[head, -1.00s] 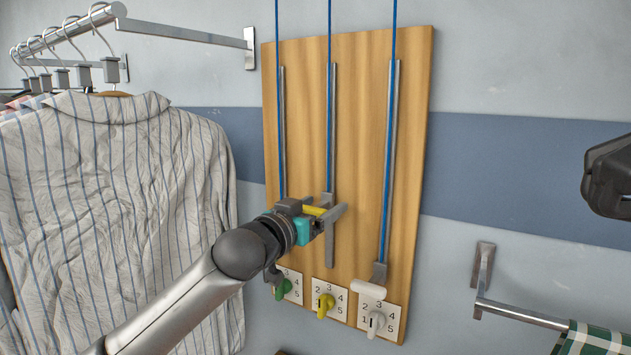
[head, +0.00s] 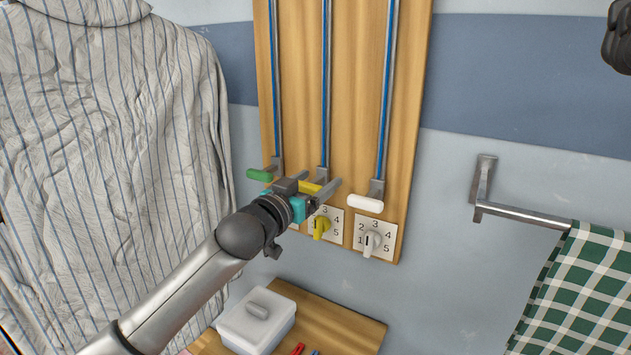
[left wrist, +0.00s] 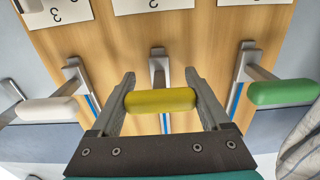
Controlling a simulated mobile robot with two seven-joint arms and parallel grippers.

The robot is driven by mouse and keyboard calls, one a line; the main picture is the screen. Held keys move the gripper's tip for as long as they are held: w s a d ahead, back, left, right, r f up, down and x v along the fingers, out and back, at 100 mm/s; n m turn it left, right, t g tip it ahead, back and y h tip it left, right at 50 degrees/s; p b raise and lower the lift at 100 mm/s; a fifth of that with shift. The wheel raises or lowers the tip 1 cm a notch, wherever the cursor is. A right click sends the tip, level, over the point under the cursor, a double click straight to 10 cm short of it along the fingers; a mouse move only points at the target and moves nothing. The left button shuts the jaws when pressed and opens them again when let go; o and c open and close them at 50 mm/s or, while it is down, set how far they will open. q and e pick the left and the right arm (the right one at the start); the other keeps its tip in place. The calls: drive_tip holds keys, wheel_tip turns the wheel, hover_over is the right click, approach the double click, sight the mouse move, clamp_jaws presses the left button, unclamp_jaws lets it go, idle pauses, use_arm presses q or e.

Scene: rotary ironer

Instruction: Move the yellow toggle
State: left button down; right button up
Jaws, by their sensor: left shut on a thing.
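The yellow toggle (head: 311,187) is a bar handle on the middle slider of a wooden board. It sits low on its track, close above the dial with the yellow knob (head: 321,228). My left gripper (head: 318,184) is shut on the yellow toggle. In the left wrist view the fingers of my left gripper (left wrist: 160,82) stand at both ends of the yellow bar (left wrist: 160,99). My right gripper is not shown.
A green handle (head: 260,175) and a white handle (head: 365,203) flank the yellow one at similar heights. The wooden board (head: 350,90) hangs on the wall. A striped shirt (head: 110,150) hangs left. A white lidded box (head: 256,322) stands below. A checked green cloth (head: 580,290) hangs right.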

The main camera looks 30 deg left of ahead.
use_arm(q)
drive_tip(key=shift+c, duration=1.3)
unclamp_jaws()
drive_tip(key=shift+d+f, duration=0.1)
drive_tip(key=shift+f, duration=0.35)
drive_tip(key=shift+o, duration=1.3)
drive_tip(key=shift+r, duration=0.2)
drive_tip(key=s+a, duration=0.1)
drive_tip(key=s, duration=1.4)
drive_tip(key=shift+a, duration=0.15)
drive_tip(key=shift+s, duration=0.1)
